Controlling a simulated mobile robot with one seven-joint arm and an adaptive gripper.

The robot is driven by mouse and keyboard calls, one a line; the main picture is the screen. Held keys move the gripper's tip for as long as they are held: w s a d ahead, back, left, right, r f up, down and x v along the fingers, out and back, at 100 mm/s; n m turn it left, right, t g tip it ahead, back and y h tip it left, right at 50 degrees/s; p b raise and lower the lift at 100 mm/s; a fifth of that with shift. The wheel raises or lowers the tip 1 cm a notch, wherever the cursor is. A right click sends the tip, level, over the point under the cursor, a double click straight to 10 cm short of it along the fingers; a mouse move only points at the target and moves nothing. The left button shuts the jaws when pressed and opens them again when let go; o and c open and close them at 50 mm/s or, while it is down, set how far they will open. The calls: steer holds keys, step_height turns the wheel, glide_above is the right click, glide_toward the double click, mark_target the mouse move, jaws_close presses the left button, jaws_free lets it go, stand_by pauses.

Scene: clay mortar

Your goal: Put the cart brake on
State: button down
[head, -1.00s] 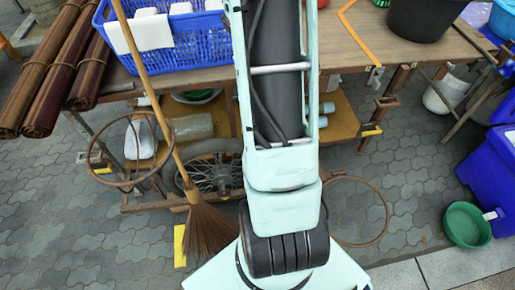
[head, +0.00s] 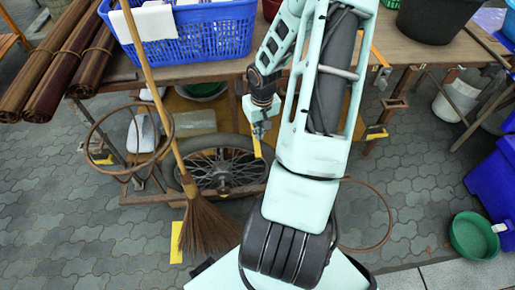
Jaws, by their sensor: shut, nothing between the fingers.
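The cart (head: 190,83) has a wooden top, a lower shelf and a spoked wheel (head: 222,170) under its front. My gripper (head: 258,131) points down in front of the cart, above the wheel; its fingers look together and hold nothing. A narrow yellow piece (head: 257,147) shows just below the fingertips; I cannot tell whether it is the brake lever or whether the fingers touch it. Other yellow pieces show at the cart's left (head: 101,159) and right (head: 376,134). My arm hides part of the cart's middle and right side.
A broom (head: 203,222) leans against the cart's front, left of my gripper. Rusty hoops stand out at left (head: 91,137) and right (head: 391,222). A blue basket (head: 205,35) and rolled mats (head: 62,70) lie on top. A green basin (head: 474,237) is on the paving at right.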

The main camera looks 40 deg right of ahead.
mark_target(258, 148)
steer(key=shift+f, duration=0.15)
steer(key=f+b, duration=0.6)
steer(key=shift+w+d+f, duration=0.1)
steer(key=shift+w+f, duration=0.25)
step_height(258, 148, down, 2)
steer(key=shift+b, duration=1)
steer(key=shift+r, duration=0.2)
steer(key=shift+s+r+p, duration=0.2)
steer(key=shift+s+p, duration=0.15)
steer(key=shift+s, duration=0.1)
steer(key=shift+s+a+r, duration=0.15)
steer(key=shift+s+a, duration=0.05)
steer(key=shift+s, duration=0.35)
steer(key=shift+s+a+r, duration=0.15)
steer(key=shift+s, duration=0.35)
